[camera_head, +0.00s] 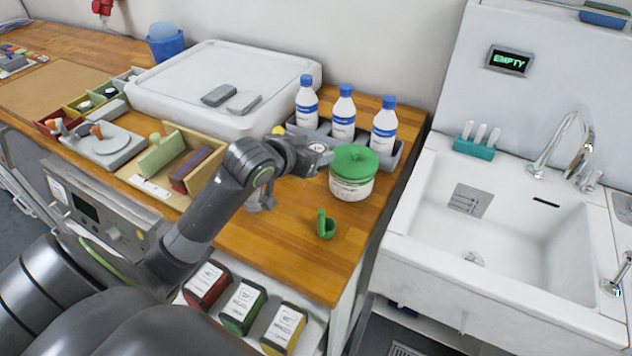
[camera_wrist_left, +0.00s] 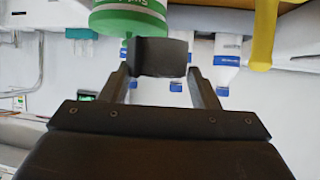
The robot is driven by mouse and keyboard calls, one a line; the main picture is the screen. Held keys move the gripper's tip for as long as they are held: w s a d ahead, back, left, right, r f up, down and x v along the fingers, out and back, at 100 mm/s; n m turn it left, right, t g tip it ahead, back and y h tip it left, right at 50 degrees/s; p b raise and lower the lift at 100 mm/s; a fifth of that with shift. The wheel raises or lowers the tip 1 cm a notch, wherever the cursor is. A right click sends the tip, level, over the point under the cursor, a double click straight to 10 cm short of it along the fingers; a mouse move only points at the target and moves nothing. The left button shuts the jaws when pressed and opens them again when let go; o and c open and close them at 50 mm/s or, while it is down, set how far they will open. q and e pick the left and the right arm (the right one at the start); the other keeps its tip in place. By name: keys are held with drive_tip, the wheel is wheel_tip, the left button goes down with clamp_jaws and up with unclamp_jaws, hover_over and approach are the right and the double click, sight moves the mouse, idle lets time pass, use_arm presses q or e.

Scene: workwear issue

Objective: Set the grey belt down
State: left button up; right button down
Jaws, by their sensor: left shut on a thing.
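The grey belt (camera_wrist_left: 160,57) shows in the left wrist view as a dark grey, band-like piece between the two fingers. My left gripper (camera_wrist_left: 160,85) is shut on it. In the head view my left gripper (camera_head: 312,154) is over the wooden counter (camera_head: 290,240), just left of the white tub with a green lid (camera_head: 352,180) and in front of the bottles. The belt is hard to make out there, and I cannot tell its height above the counter. My right gripper is in neither view.
Several blue-capped bottles (camera_head: 343,114) stand in a grey rack behind the gripper. A green curled piece (camera_head: 325,225) lies near the counter's front right. A white tray (camera_head: 200,65) with two grey pieces stands at the back. The sink (camera_head: 500,230) is right. Bare wood lies front centre.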

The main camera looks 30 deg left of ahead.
use_arm(q)
wheel_tip(320, 180, down, 11)
drive_tip(key=shift+f, duration=0.15)
drive_tip(key=shift+f, duration=0.15)
drive_tip(key=o, duration=1)
drive_tip(key=shift+o, duration=0.2)
